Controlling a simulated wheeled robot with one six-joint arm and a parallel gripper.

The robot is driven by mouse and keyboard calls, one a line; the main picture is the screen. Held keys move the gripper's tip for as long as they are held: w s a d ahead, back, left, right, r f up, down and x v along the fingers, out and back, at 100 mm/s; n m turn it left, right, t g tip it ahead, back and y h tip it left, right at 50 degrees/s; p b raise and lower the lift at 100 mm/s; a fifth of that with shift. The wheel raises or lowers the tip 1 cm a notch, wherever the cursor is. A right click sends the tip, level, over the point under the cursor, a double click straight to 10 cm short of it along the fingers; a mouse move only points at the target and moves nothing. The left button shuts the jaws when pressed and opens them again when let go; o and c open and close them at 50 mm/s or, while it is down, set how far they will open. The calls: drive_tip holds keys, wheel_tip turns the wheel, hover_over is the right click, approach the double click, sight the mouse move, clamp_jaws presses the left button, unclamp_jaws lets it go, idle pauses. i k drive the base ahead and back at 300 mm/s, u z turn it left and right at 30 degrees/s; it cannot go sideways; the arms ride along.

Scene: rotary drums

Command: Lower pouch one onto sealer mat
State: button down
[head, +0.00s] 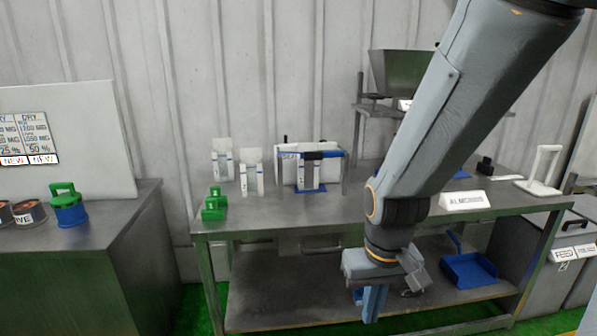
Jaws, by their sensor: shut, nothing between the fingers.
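My gripper (372,304) points down in front of the bench's front edge, its blue fingers shut and empty. The sealer (322,155), a frame with a dark and blue crossbar, stands toward the back left of the bench. A white pouch (307,176) stands upright under its bar, apparently on the blue sealer mat (292,189), which shows only in part. Two similar white pouches stand to its left, one nearer (251,178) and one farther back (222,165). I cannot tell which is pouch one. My gripper is well to the right of and nearer than all of them.
A white label block (464,201) and a white stand (542,170) are on the right. A blue scoop (469,268) lies on the lower shelf. The bench top (290,215) is clear in front of the sealer.

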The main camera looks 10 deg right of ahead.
sight(308, 170)
drive_tip(key=u, duration=0.3)
drive_tip(key=i, duration=1.2)
drive_tip(key=z, duration=0.3)
